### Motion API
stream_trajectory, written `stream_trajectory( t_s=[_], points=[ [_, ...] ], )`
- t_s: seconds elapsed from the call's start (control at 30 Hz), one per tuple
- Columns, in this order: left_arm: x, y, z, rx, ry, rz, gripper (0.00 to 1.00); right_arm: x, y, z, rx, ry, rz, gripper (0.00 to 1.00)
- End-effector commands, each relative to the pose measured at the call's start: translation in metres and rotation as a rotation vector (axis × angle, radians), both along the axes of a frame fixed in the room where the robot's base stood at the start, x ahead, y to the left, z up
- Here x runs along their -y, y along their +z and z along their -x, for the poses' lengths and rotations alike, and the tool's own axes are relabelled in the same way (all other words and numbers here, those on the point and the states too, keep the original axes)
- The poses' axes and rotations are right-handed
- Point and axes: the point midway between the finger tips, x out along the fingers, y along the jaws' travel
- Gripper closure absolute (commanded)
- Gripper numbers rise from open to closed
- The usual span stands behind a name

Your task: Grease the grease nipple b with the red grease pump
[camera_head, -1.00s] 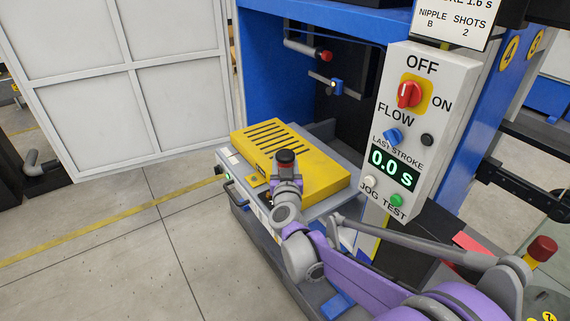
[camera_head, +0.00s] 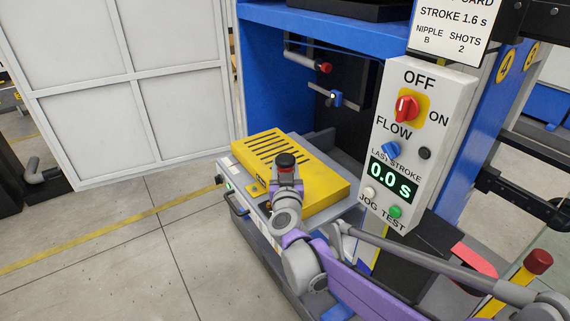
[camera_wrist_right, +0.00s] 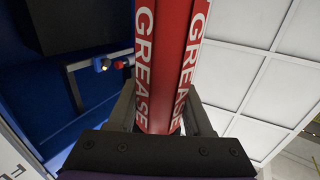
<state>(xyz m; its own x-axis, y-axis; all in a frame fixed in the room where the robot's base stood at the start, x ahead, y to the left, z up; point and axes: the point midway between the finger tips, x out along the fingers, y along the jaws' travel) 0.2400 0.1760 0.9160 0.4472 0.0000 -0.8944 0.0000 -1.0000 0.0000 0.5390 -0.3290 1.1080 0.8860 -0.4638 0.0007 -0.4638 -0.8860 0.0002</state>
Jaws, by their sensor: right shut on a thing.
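In the right wrist view the red grease pump (camera_wrist_right: 150,65) with white GREASE lettering stands between the jaws (camera_wrist_right: 160,118). Inside the blue cabinet, a red-tipped fitting (camera_head: 325,67) and a blue fitting (camera_head: 336,98) sit on grey pipes, apart from the pump. I cannot read which one is nipple b. The card (camera_head: 452,27) says nipple B, shots 2, stroke 1.6 s. My left gripper is out of view.
A control box (camera_head: 417,140) beside the cabinet opening has a red switch (camera_head: 406,108) and a display reading 0.0 S (camera_head: 390,178). A yellow slotted cover (camera_head: 325,191) lies below the opening. A white panelled door (camera_head: 135,90) stands at left. Floor at lower left is clear.

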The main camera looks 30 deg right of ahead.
Motion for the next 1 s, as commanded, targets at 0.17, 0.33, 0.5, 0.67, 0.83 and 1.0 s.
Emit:
stream_trajectory(
  t_s=[0.17,0.33,0.5,0.67,0.83,1.0],
  points=[
    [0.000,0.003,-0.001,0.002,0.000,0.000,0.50,-0.007,0.007,0.011,0.000,0.002,0.000,1.00],
    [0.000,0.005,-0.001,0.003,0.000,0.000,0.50,-0.013,0.013,0.021,0.000,0.001,0.000,1.00],
    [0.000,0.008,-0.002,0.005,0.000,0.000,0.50,-0.020,0.019,0.031,0.001,0.001,0.000,1.00],
    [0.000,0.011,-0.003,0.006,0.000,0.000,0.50,-0.025,0.025,0.040,0.000,0.002,-0.001,1.00],
    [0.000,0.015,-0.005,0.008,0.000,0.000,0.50,-0.031,0.031,0.051,0.001,0.001,0.000,1.00],
    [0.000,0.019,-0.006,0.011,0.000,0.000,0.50,-0.038,0.037,0.060,0.000,0.002,0.000,1.00]
  ],
)
